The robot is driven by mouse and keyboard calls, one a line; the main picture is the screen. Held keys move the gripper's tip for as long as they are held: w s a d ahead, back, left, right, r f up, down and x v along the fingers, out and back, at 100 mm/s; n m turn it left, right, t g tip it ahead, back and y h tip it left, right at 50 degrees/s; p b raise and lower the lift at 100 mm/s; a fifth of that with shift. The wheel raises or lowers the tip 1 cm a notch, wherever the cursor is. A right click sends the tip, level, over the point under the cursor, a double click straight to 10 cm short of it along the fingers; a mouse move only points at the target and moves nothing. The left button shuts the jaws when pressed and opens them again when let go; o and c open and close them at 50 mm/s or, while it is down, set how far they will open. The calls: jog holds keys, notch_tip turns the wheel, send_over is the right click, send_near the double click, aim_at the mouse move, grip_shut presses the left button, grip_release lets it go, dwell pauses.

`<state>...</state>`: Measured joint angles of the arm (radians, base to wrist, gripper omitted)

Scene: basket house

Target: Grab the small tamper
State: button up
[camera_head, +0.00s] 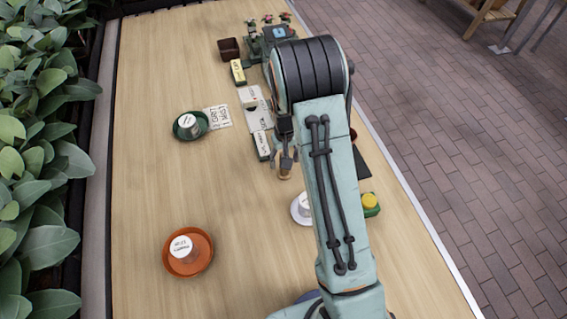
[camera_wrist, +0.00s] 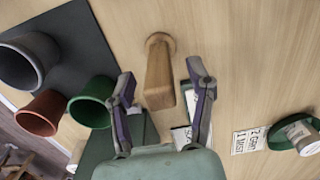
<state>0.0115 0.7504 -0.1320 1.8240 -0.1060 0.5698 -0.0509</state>
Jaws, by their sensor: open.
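A small wooden tamper (camera_wrist: 160,75) shows in the wrist view, with a round base on the table and a thicker squared end nearer the camera. My gripper (camera_wrist: 160,72) is open, with one finger on each side of the tamper in that view. Gaps show between the fingers and the wood, so I see no grip. In the head view my gripper (camera_head: 287,152) hangs over the middle of the table, with a small part of the tamper (camera_head: 285,173) visible below it. My arm hides part of the area there.
A dark mat with a grey pot (camera_wrist: 30,62), a brown pot (camera_wrist: 42,113) and a green pot (camera_wrist: 92,102) lies beside the tamper. White cards (camera_head: 250,97) and a green dish (camera_head: 190,126) are nearby. An orange dish (camera_head: 188,251) stands front left. The left table is mostly clear.

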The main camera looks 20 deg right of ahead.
aim_at(284, 175)
jog(key=shift+f, duration=1.25)
grip_shut()
